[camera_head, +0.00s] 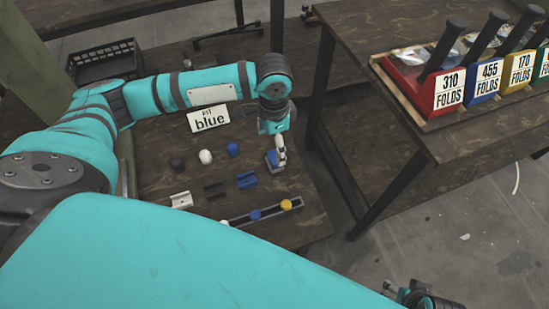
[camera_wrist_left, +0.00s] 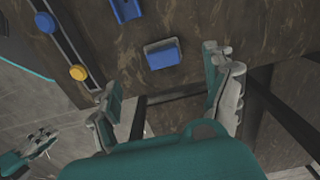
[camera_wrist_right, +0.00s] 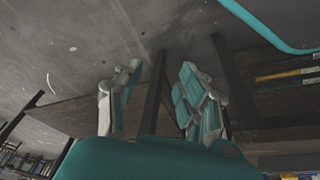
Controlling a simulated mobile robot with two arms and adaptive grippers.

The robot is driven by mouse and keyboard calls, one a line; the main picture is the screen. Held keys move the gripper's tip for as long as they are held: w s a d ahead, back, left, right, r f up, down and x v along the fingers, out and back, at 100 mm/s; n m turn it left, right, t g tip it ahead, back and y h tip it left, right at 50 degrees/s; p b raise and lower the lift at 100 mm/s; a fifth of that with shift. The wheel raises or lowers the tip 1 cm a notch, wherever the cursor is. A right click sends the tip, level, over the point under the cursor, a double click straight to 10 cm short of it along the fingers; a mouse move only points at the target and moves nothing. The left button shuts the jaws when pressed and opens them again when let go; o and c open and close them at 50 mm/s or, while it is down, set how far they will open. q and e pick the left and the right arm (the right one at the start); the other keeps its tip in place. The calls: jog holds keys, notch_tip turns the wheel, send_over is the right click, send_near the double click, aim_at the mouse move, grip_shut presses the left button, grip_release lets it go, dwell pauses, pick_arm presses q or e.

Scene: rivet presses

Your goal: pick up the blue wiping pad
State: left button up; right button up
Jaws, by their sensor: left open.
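The blue wiping pad (camera_wrist_left: 162,55) is a small block with a pale edge, lying on the dark wooden table; in the head view (camera_head: 272,159) it is partly hidden beside the left fingers. My left gripper (camera_head: 279,150) points down over the table at the pad's right. In the left wrist view my left gripper (camera_wrist_left: 166,78) has its fingers wide apart, with the pad between their directions and not gripped. My right gripper (camera_wrist_right: 155,85) is open and empty over the floor side; part of it shows at the bottom of the head view.
A blue cradle (camera_head: 247,180) and a dark cradle (camera_head: 214,190) lie left of the pad. A rail (camera_head: 270,212) with coloured knobs lies in front. A "blue" sign (camera_head: 209,119) stands behind. The neighbouring table (camera_head: 450,150) holds several coloured presses (camera_head: 440,85).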

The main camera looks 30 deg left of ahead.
aim_at(274, 158)
pick_arm(q)
notch_tip(274, 158, down, 4)
jog(key=shift+r+b, duration=0.2)
jog(key=shift+b, duration=0.2)
jog(key=shift+f, duration=0.15)
jog(key=f+b, duration=0.1)
jog(key=f, duration=0.1)
jog(key=w+f+b, duration=0.1)
jog(key=f, duration=0.1)
jog(key=shift+d+f, duration=0.15)
jog(key=shift+f, duration=0.35)
jog(key=shift+r, duration=0.1)
pick_arm(e)
jog(key=r, duration=0.3)
jog(key=shift+s+r+t, duration=0.15)
jog(key=shift+s+t, duration=0.2)
jog(key=shift+t, duration=0.05)
